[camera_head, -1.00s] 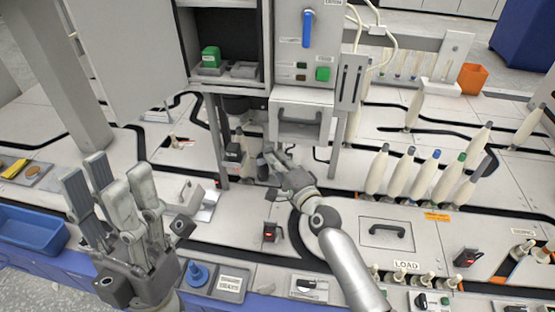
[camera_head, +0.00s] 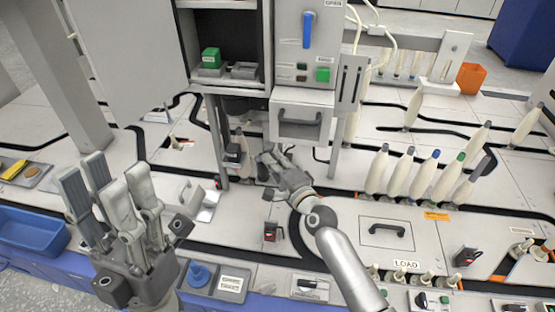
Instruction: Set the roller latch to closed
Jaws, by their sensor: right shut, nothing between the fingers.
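I cannot tell for sure which part is the roller latch. A small black fitting (camera_head: 233,154) sits low by the cabinet's left post, left of my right fingertips. My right gripper (camera_head: 268,160) is shut and empty, pointing away below the cabinet, in front of the gap between its legs. A dark part close to its fingertips is partly hidden by the fingers, and contact cannot be told. My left gripper (camera_head: 108,188) is open and empty at the left front, its fingers up, apart from the cabinet.
A grey drawer with a handle (camera_head: 300,126) hangs above my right gripper. The cabinet panel has a blue lever (camera_head: 308,30) and a green button (camera_head: 323,74). Several bobbins (camera_head: 423,172) stand to the right. A blue tray (camera_head: 32,228) lies at the left.

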